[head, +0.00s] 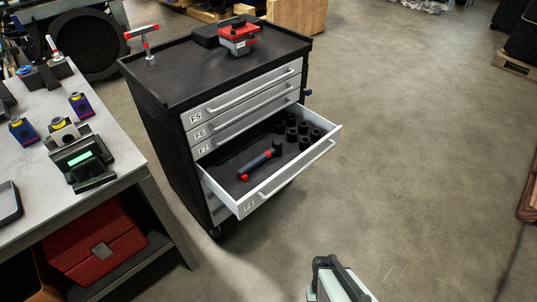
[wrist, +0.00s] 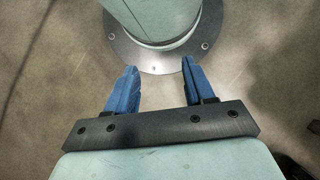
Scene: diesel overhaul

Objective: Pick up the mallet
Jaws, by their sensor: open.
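A tool with a black and red handle and a dark head, which looks like the mallet (head: 256,165), lies in the open drawer (head: 296,176) of the tool cabinet. It lies diagonally, with its dark head toward the back right. My gripper (wrist: 158,66) shows in the wrist view with its two blue fingers apart and nothing between them. It points at a pale round column on a dark bolted ring, over bare floor. The mallet is not in the wrist view. The gripper's fingers do not show in the head view, so their distance to the mallet cannot be told.
Several black sockets (head: 304,133) stand in the drawer, right of the mallet. Closed drawers lie above it. A red T-shaped tool (head: 143,41) and a red-and-grey device (head: 238,38) are on the cabinet top (head: 190,62). A workbench (head: 112,150) stands left.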

